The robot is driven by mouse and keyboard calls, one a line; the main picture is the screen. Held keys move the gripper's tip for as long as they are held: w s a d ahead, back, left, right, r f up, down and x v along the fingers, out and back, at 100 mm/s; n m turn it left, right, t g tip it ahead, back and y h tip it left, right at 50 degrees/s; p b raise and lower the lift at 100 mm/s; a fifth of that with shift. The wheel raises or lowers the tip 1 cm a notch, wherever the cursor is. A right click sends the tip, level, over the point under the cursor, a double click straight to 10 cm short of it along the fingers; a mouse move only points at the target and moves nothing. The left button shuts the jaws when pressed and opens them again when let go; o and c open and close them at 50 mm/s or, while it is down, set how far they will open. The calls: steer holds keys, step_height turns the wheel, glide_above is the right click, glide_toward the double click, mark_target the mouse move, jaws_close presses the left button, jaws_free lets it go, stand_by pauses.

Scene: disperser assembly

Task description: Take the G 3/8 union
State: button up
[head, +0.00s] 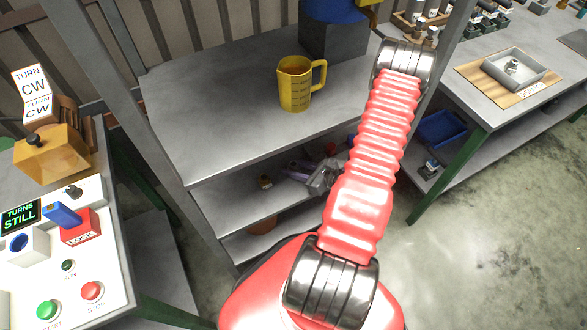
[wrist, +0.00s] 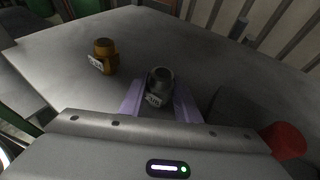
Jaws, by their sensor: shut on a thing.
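In the wrist view a dark grey cylindrical fitting (wrist: 160,82) with a small white label stands between the purple fingers of my gripper (wrist: 160,103). The gripper is shut on it. The label is too small to read, so I cannot tell its size. A brass-coloured fitting (wrist: 104,56), also labelled, stands apart to the left on the grey shelf (wrist: 60,62).
A red object (wrist: 284,140) lies at the right of the wrist view. The top board (head: 215,95) above my gripper carries a yellow jug (head: 295,85). A grey post (head: 140,110) stands to the left. A control panel (head: 70,270) is at the far left.

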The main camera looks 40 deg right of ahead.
mark_target(294, 164)
steer(key=shift+r, duration=0.2)
steer(key=shift+c, duration=0.2)
steer(key=shift+r, duration=1.7)
steer(key=s+d, duration=0.4)
steer(key=s, duration=1.3)
steer(key=shift+s+d, duration=0.15)
steer(key=shift+s, duration=0.1)
steer(key=shift+w+f, duration=0.1)
